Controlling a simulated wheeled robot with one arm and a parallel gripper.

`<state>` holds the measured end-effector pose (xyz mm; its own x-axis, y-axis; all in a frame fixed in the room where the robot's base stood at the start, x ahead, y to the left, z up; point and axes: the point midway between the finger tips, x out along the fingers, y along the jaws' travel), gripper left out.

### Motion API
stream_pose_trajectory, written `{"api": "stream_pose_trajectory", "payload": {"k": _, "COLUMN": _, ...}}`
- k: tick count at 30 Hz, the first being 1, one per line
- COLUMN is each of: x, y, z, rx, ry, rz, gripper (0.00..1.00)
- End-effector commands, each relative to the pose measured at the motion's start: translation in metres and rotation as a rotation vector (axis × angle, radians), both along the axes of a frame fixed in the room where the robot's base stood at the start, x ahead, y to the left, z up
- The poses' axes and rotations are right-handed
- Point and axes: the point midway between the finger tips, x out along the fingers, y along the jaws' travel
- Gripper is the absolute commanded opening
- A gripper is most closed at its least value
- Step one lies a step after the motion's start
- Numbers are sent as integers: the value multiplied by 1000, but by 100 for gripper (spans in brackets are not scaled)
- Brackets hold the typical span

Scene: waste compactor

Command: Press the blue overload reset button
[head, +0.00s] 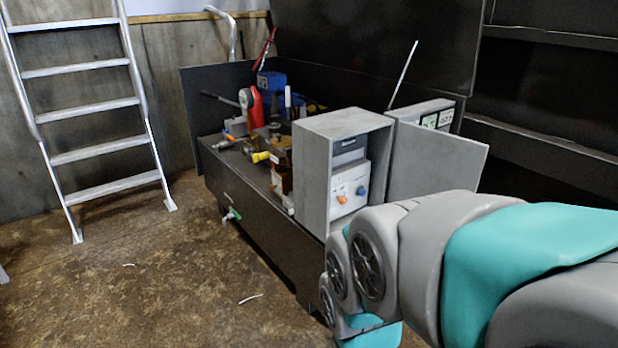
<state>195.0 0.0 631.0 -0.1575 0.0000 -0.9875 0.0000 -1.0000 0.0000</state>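The blue button (361,191) is a small round knob on the white panel (349,180) inside an open grey box (312,170). An orange knob (342,199) sits to its left on the same panel. The box's door (440,160) is swung open to the right. My arm, in grey and teal, reaches in from the right and its visible part is below and right of the box. My gripper is not in view, so its opening and its distance from the button cannot be told.
The box stands on a dark machine (255,215) crowded with valves, a red part (257,108) and a blue part (272,85). A metal ladder (95,110) stands at the left. The brown floor (150,270) in front is mostly clear.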

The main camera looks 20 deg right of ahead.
Motion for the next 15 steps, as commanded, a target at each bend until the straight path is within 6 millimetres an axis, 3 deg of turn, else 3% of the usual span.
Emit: {"api": "stream_pose_trajectory", "payload": {"k": 15, "x": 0, "y": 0, "z": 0, "rx": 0, "ry": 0, "rz": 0, "gripper": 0}}
